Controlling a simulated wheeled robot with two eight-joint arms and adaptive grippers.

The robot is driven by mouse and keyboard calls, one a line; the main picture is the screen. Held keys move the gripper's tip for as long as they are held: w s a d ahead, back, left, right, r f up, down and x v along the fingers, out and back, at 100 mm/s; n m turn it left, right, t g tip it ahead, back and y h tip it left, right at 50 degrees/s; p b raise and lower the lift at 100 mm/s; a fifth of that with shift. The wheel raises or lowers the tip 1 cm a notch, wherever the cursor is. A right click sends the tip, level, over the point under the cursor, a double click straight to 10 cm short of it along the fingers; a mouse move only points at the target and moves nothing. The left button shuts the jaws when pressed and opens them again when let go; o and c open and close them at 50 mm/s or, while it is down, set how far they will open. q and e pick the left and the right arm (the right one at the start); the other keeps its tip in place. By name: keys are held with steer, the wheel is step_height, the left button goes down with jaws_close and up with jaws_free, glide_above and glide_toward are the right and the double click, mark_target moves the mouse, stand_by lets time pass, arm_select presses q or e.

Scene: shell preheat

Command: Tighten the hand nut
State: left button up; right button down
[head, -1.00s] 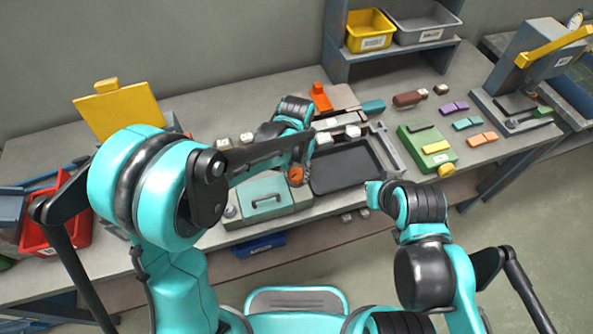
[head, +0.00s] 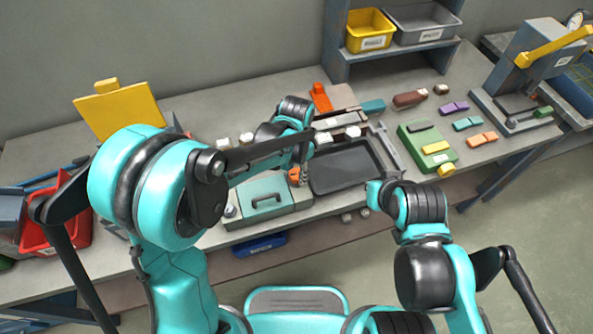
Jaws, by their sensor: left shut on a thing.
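An orange knob (head: 293,175), which looks like the hand nut, sits at the right end of the green box with a dark handle (head: 262,196). My left gripper (head: 303,181) points down at the knob from above and is shut on it. Its fingers are small in the picture and cover part of the knob, so the thread and any gap beneath cannot be seen. My right arm is bent at the bench's front edge, and its gripper does not show.
A black tray (head: 345,168) lies just right of the green box. A green device with a yellow knob (head: 427,148), coloured blocks (head: 467,124) and a press-like fixture (head: 520,95) stand farther right. A red bin (head: 58,225) is at left.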

mark_target(296, 173)
arm_select(q)
steer(key=o, duration=1.2)
steer(key=shift+c, duration=0.2)
step_height(296, 173, up, 12)
steer(key=shift+a, duration=0.1)
steer(key=s+a+n+t, duration=0.3)
steer(key=s+a+n, duration=0.2)
steer(key=a, duration=0.3)
steer(key=s+a+n+t, duration=0.4)
steer(key=s+a, duration=0.3)
steer(key=a, duration=0.2)
steer(key=shift+a+r+n, duration=0.3)
steer(key=shift+r+n, duration=0.05)
steer(key=shift+n, duration=0.15)
